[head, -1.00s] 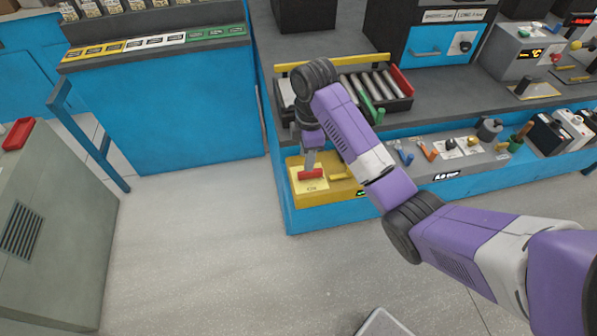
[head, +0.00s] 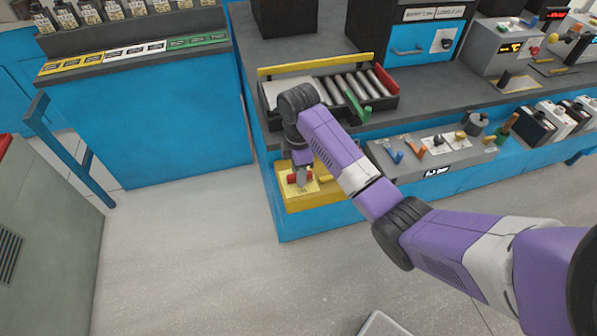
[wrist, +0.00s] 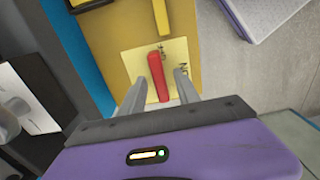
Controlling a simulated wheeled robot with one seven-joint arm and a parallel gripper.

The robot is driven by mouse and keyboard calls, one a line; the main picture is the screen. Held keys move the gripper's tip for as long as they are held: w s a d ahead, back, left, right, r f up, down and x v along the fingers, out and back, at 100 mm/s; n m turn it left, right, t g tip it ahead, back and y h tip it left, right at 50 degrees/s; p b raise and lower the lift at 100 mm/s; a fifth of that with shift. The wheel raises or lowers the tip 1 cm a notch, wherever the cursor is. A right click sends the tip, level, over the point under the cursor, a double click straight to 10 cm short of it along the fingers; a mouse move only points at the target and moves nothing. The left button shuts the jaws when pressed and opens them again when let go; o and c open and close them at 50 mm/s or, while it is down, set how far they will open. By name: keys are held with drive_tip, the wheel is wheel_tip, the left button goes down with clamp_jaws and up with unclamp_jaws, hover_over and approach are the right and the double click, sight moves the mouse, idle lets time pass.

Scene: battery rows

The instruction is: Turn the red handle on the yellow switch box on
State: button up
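The yellow switch box (head: 330,196) sits at the left end of the low blue shelf. Its red handle (head: 292,178) lies crosswise on a pale yellow plate, partly hidden by my gripper (head: 302,180). In the wrist view the red handle (wrist: 157,76) runs between the two fingers of my gripper (wrist: 160,80), with a gap on each side. My gripper is open, pointing down over the box (wrist: 118,35). Letters that look like "ON" show on the plate (wrist: 178,56), to the right of the handle in the wrist view.
A yellow handle (head: 326,179) stands on the same box, right of the red one. A grey panel with coloured levers (head: 410,158) is farther right. A roller tray (head: 385,104) sits on the counter above.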

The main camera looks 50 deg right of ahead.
clamp_jaws()
drive_tip(key=shift+r+m+p, duration=0.15)
drive_tip(key=shift+m+p, duration=0.15)
drive_tip(key=shift+p, duration=0.2)
drive_tip(key=m+p, duration=0.2)
drive_tip(key=p, duration=0.1)
drive_tip(key=shift+a+r+m, duration=0.1)
drive_tip(key=shift+r+m, duration=0.05)
drive_tip(key=shift+m, duration=0.25)
drive_tip(key=m+p, duration=0.4)
drive_tip(key=m, duration=0.1)
drive_tip(key=m+p, duration=0.2)
drive_tip(key=m, duration=0.3)
drive_tip(key=shift+f+m+p, duration=0.2)
drive_tip(key=shift+m+p, duration=0.5)
drive_tip(key=shift+m, duration=1.6)
